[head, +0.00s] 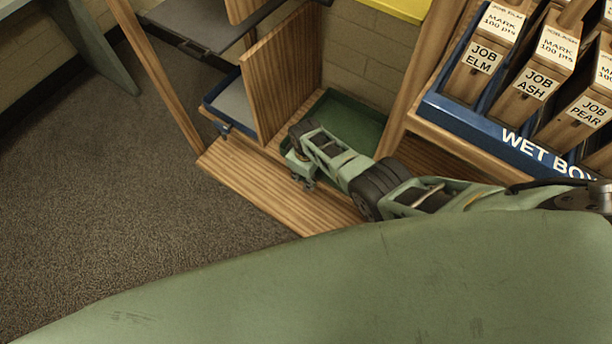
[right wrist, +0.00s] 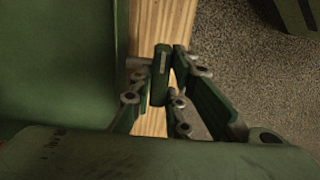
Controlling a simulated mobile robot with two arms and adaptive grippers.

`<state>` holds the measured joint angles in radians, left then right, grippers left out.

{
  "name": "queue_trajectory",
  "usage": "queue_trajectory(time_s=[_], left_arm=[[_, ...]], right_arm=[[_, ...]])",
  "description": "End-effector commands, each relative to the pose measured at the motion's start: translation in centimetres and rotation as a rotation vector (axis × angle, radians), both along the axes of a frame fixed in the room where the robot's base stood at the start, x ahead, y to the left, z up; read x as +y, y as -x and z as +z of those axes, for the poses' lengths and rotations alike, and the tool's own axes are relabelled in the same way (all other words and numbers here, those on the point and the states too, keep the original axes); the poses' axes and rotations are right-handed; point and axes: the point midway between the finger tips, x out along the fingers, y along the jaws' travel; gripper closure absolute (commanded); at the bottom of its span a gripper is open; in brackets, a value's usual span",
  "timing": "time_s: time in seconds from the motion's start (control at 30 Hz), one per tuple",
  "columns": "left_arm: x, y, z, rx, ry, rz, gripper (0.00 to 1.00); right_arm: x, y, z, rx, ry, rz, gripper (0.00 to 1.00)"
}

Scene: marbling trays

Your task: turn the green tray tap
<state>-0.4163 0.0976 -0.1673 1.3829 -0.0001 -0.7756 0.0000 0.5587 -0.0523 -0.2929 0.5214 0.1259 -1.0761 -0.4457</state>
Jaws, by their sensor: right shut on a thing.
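The green tray (head: 350,122) sits in the lower right compartment of a wooden stand. It also fills the left side of the right wrist view (right wrist: 58,60). My right gripper (head: 302,176) reaches to the tray's front edge. In the right wrist view, its fingers (right wrist: 161,68) are closed on the dark green tap handle (right wrist: 160,82), which stands in front of the tray over the wooden board. In the head view the gripper hides the tap. My left gripper is not in view.
A blue-rimmed tray (head: 232,104) with a blue tap sits left of a wooden divider (head: 280,75). A blue wet box (head: 500,130) with several labelled wooden blocks stands at the right. A grey tray (head: 205,22) is higher up. Carpet at the left is clear.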

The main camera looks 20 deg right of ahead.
Motion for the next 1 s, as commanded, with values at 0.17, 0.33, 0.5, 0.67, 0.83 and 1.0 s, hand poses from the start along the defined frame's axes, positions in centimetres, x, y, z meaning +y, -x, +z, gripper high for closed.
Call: queue_trajectory(time_s=[0.17,0.33,0.5,0.67,0.83,1.0], left_arm=[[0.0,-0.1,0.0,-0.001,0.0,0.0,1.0],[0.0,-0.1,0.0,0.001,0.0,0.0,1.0],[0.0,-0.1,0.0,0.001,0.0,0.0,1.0],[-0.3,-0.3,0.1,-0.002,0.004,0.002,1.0],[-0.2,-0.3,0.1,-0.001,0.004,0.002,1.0],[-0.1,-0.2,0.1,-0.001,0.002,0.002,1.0]], right_arm=[[0.0,-0.1,0.0,-0.002,0.0,-0.001,1.0],[0.0,-0.1,0.0,-0.002,0.0,-0.002,0.7],[0.0,0.0,0.0,-0.001,-0.001,-0.002,0.66],[0.0,0.0,0.0,-0.001,-0.001,-0.002,0.66],[0.0,-0.1,0.5,-0.002,0.0,-0.002,0.66],[0.0,-0.1,1.8,-0.003,-0.001,-0.003,0.66]])
